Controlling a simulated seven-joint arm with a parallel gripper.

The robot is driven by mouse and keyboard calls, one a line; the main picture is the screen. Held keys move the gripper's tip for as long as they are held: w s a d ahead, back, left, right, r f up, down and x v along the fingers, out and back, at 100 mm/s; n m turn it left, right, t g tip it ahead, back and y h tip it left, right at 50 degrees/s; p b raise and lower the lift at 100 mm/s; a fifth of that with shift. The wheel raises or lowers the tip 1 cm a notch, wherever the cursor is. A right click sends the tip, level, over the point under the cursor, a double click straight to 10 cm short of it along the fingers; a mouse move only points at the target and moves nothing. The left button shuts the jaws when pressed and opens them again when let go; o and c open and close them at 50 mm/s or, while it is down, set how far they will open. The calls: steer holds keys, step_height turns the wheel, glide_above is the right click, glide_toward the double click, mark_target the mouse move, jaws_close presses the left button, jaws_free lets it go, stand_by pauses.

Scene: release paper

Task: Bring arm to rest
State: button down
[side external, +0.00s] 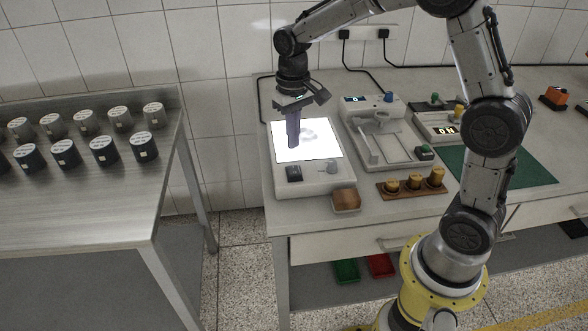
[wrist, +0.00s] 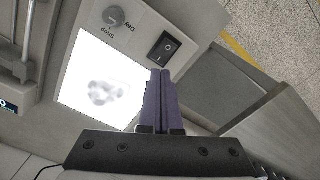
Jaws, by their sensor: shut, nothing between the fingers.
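My gripper (side external: 293,142) hangs from the arm over the left part of a lit white light panel (side external: 322,140) in the side view. Its purple fingers are together with nothing between them; they also show in the wrist view (wrist: 160,78). The panel sits in a pale box (side external: 315,183) with a black switch and a knob at its front. A faint grey patch (side external: 309,135) lies on the lit surface, and it shows again in the wrist view (wrist: 106,92). I cannot tell whether the fingertips touch the panel.
A pale device with a tray (side external: 385,140) stands right of the light box. A wooden holder with brass weights (side external: 412,185) and a small brown box (side external: 346,200) are in front. A green mat (side external: 500,165) lies right. A metal table (side external: 90,190) with several dark and grey cylinders stands left, across a gap.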

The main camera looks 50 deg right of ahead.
steer(key=shift+r, duration=0.45)
steer(key=s+a+r+n+t, duration=0.15)
steer(key=s+r+t, duration=0.25)
steer(key=s+r, duration=0.75)
steer(key=s+a+f+n+t, duration=0.1)
steer(key=s+f, duration=0.2)
steer(key=s, duration=0.9)
steer(key=shift+a+t, duration=0.3)
